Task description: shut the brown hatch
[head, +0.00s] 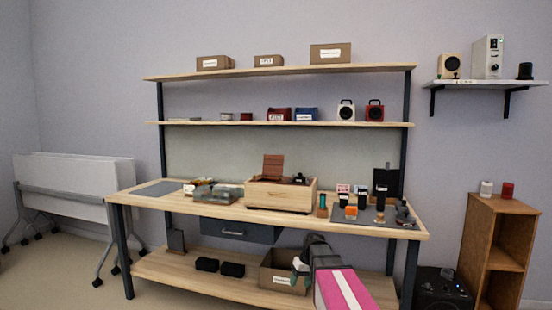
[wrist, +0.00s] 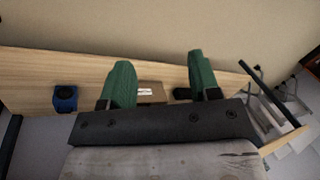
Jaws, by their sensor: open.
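The brown hatch (head: 273,166) is a reddish-brown panel standing upright at the back of a light wooden box (head: 272,197) on the bench. It is open, and a dark brown inside and a small black object show at the box top. My gripper shows in the wrist view (wrist: 161,84) with two green fingers spread apart and nothing held between them. In the head view my arm is low in front of the bench, below the worktop and well away from the hatch. The hatch is not seen in the wrist view.
A drawer (head: 238,231) is under the worktop. A cardboard bin (head: 272,280) stands on the lower shelf near my arm.

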